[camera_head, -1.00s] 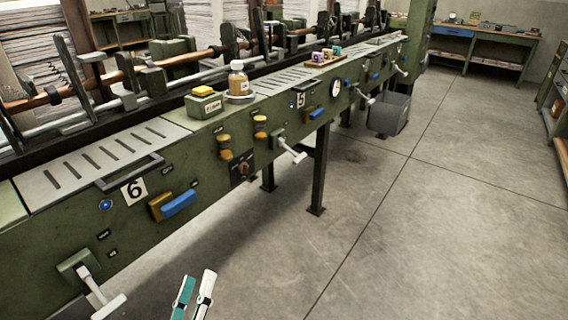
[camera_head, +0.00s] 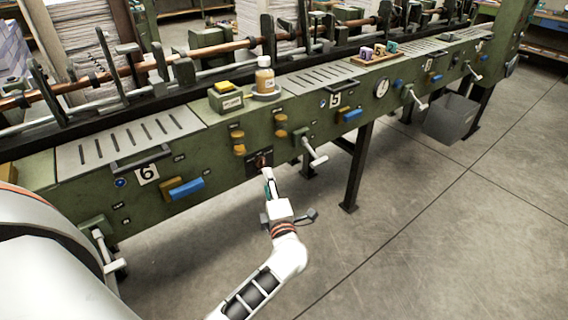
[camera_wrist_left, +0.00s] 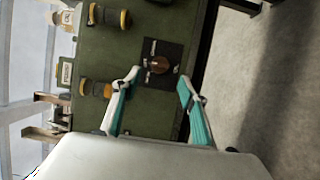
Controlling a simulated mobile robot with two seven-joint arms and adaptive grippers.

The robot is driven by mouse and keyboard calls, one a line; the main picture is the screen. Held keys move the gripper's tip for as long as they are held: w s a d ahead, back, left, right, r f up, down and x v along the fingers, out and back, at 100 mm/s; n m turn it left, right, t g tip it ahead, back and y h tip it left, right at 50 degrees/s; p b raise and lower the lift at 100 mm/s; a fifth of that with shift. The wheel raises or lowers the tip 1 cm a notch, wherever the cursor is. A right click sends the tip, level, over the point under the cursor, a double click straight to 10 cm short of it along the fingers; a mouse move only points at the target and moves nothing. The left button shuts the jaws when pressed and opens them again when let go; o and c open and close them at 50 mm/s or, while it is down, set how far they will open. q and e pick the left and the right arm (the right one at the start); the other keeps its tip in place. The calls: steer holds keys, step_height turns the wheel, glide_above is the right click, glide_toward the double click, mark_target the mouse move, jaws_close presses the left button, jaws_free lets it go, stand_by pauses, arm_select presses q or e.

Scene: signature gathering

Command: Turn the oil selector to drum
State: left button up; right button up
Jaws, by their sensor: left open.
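The oil selector is a small reddish-brown knob (camera_head: 263,159) on a dark plate on the green machine's front, left of a white lever. In the left wrist view the knob (camera_wrist_left: 159,65) shows round on its black plate with small labels. My left gripper (camera_head: 268,176) is close in front of it. In the wrist view the teal-padded fingers of the left gripper (camera_wrist_left: 158,79) are open, one on each side of the knob in the picture. I see no clear contact. The lettering is too small to read. My right gripper is not in view.
A bottle (camera_head: 265,75) and a yellow-topped box (camera_head: 225,96) stand on the machine above. The floor in front is clear.

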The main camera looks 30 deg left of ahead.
mark_target(262, 166)
arm_select(q)
steer(key=shift+b+x, duration=0.5)
steer(key=shift+x, duration=3.4)
steer(key=shift+a+f, duration=0.1)
steer(key=shift+f, duration=0.05)
steer(key=c, duration=1.1)
